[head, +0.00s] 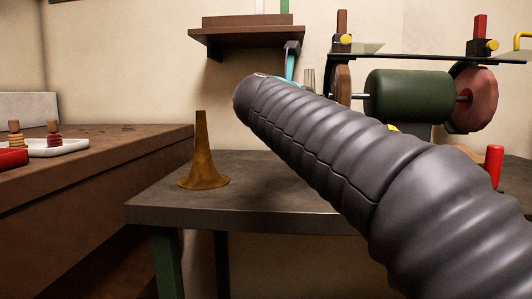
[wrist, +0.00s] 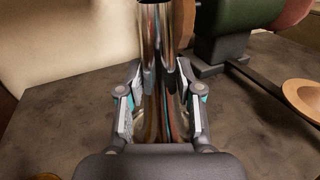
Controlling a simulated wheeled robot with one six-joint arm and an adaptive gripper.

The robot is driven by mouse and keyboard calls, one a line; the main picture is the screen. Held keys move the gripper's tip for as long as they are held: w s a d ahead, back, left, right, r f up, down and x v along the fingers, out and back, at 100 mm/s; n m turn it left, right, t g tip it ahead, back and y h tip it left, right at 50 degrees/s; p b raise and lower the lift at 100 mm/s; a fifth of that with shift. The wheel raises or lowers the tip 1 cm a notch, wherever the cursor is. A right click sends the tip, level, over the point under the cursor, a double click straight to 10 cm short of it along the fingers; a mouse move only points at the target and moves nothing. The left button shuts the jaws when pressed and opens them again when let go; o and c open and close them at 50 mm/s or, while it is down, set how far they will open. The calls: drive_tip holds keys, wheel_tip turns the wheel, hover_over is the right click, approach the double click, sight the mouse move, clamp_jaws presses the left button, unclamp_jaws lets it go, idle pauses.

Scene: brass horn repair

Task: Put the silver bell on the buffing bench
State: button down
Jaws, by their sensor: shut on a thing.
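The silver bell (wrist: 154,40) is shiny and mirror-like in the wrist view, standing up between the fingers. My gripper (wrist: 160,105) is shut on it. In the head view my arm hides most of the bell; a small grey tapered piece (head: 308,79) beside the arm looks like its narrow top. The buffing bench (head: 165,213) has a dark grey top and green legs. The bell is over the bench top (wrist: 70,125); I cannot tell whether its base touches it. A teal part of my gripper shows above the arm.
A brown-gold bell (head: 203,160) stands at the bench's left part. The green buffing motor (head: 410,95) with its reddish wheel (head: 474,99) is at the right rear. A tan round dish (wrist: 302,98) lies right. A brown counter (head: 100,165) is left; a shelf (head: 245,32) hangs above.

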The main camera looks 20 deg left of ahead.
drive_tip(key=s+a+f+b, duration=0.1)
drive_tip(key=a+f+b, duration=0.1)
drive_tip(key=a+f, duration=0.6)
drive_tip(key=shift+s+f+b, duration=0.25)
drive_tip(key=shift+f+b, duration=0.15)
drive_tip(key=c, duration=0.8)
unclamp_jaws()
drive_tip(key=shift+o, duration=0.2)
drive_tip(key=s+a, duration=0.1)
drive_tip(key=s, duration=1.1)
drive_tip(key=shift+a, duration=0.4)
